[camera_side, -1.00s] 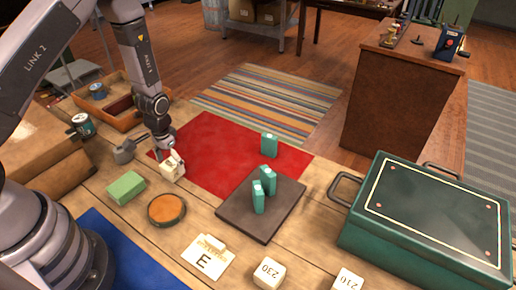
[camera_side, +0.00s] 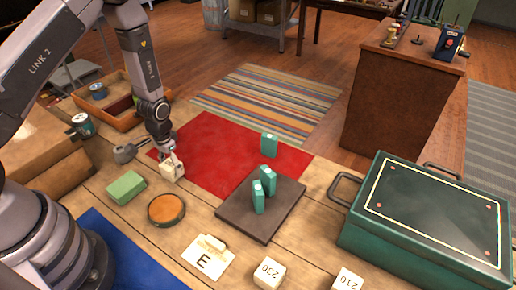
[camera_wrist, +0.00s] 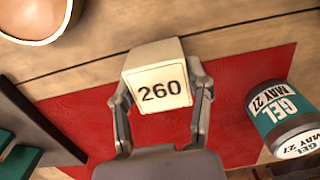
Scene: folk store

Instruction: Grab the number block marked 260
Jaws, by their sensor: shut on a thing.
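The cream number block marked 260 (camera_wrist: 159,88) sits between the fingers of my gripper (camera_wrist: 162,100) in the wrist view, its printed face toward the camera. The fingers touch it on both sides, so my gripper is shut on it. In the side view the block (camera_side: 172,172) is at the left edge of the red mat, at or just above the wooden table, with my gripper (camera_side: 171,158) on it from above. I cannot tell whether it touches the table. Other cream blocks, marked 230 (camera_side: 269,273) and 210 (camera_side: 347,280), stand at the front.
A green block (camera_side: 125,188) and a round brown-topped dish (camera_side: 167,209) are close in front. A dark board (camera_side: 245,222) bears teal blocks. A GEL can (camera_wrist: 284,118) is right in the wrist view. A green case (camera_side: 420,220) fills the right.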

